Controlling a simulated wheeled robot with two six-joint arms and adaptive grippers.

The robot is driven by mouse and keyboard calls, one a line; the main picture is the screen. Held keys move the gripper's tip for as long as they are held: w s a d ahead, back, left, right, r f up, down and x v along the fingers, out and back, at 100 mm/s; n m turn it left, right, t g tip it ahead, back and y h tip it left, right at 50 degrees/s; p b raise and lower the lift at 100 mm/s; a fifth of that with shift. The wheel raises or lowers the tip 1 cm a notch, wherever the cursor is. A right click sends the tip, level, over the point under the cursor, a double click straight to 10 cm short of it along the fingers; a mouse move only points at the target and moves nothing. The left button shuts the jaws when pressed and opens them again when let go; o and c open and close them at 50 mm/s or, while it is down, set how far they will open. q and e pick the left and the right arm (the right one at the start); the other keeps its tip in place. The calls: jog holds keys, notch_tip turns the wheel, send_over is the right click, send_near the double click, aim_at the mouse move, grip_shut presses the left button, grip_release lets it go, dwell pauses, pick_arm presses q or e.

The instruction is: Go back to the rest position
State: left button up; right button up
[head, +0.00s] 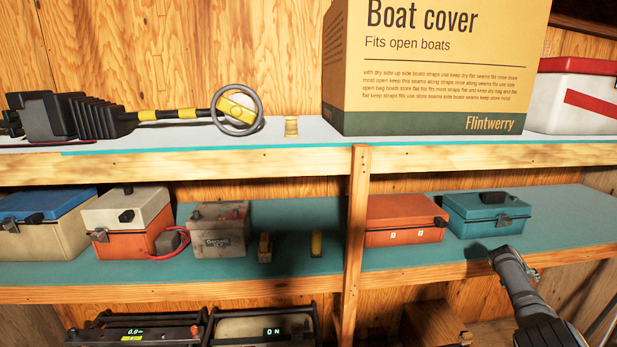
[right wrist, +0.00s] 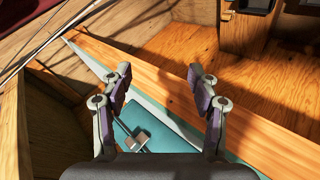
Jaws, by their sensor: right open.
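My right arm comes in from the lower right of the head view, with its far end (head: 503,258) at the front edge of the middle shelf, below a teal tackle box (head: 486,214). In the right wrist view my right gripper (right wrist: 160,78) is open, with its two fingers wide apart and nothing held between them. A teal surface with a small grey metal part (right wrist: 134,138) shows behind and below the fingers; I cannot tell exactly what this part is. My left gripper is not in view.
The middle shelf (head: 295,265) holds an orange box (head: 405,220), a grey battery (head: 219,231) and more boxes at left. A wooden post (head: 355,240) divides it. The upper shelf (head: 200,150) bears a Boat cover carton (head: 430,75). Two devices (head: 135,332) sit low at left.

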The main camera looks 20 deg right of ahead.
jog(key=s+a+f+n+t, duration=0.15)
jog(key=s+f+n, duration=0.85)
jog(key=s+f, duration=1.05)
jog(key=s+a+f+m+y, duration=0.15)
jog(key=s+a+f, duration=0.25)
jog(key=a+f, duration=0.8)
jog(key=s+a+f+m+y, duration=0.1)
jog(key=s+a+f+y, duration=0.25)
jog(key=a+f, duration=0.75)
jog(key=s+a+f+m+y+b, duration=0.1)
jog(key=a+f, duration=0.2)
jog(key=a, duration=0.9)
jog(key=s+a+f+y, duration=0.1)
jog(key=a+f+y, duration=0.15)
jog(key=a, duration=0.85)
jog(key=s+a+f+m+y+b, duration=0.1)
jog(key=a+f, duration=0.2)
jog(key=a, duration=0.9)
notch_tip(320, 180, down, 12)
jog(key=b, duration=1.1)
jog(key=shift+d+n, duration=0.35)
jog(key=shift+d, duration=0.1)
